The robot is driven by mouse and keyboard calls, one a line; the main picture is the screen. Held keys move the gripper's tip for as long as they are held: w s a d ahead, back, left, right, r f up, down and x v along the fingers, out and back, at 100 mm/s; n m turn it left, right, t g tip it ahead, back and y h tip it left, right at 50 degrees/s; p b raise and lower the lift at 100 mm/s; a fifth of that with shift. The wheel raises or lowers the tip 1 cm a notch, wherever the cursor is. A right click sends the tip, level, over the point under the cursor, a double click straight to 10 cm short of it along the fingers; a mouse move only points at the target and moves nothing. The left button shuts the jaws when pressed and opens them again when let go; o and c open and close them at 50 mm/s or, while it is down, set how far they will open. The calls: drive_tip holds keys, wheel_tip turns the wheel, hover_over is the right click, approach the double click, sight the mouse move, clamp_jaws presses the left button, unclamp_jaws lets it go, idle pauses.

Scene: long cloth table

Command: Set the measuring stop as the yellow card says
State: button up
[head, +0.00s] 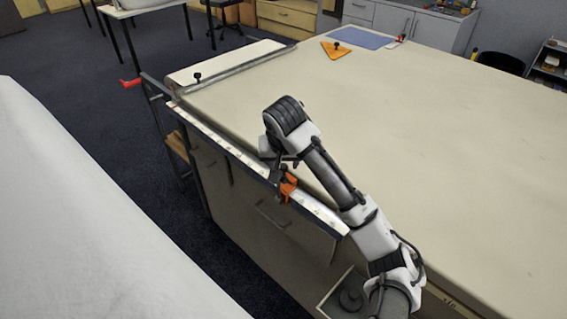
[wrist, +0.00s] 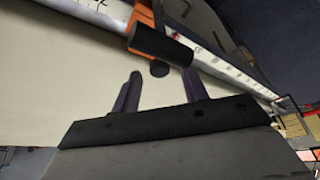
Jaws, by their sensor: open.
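The measuring stop (head: 288,187) is an orange slider with black parts, sitting on a white ruled rail (head: 322,212) along the table's near-left edge. In the wrist view the orange stop (wrist: 142,18) straddles the rail (wrist: 220,66), and its black cylindrical knob (wrist: 160,46) points toward me. My gripper (wrist: 162,74) is open, its fingertips just short of the knob, one to each side. Whether they touch it I cannot tell. In the head view my wrist hides part of the stop. I cannot make out a yellow card or the rail's figures.
The cloth table (head: 440,150) is mostly bare. A bar with a black knob (head: 197,78) crosses its far-left end. An orange triangle (head: 336,50) and a blue mat (head: 360,39) lie at the back. A red handle (head: 131,83) juts out at the left corner. A white surface (head: 80,220) lies across the aisle.

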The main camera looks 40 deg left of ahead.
drive_tip(key=shift+w+a+f, duration=0.1)
drive_tip(key=shift+f, duration=0.25)
clamp_jaws()
drive_tip(key=shift+w+a, duration=0.1)
drive_tip(key=shift+a, duration=0.05)
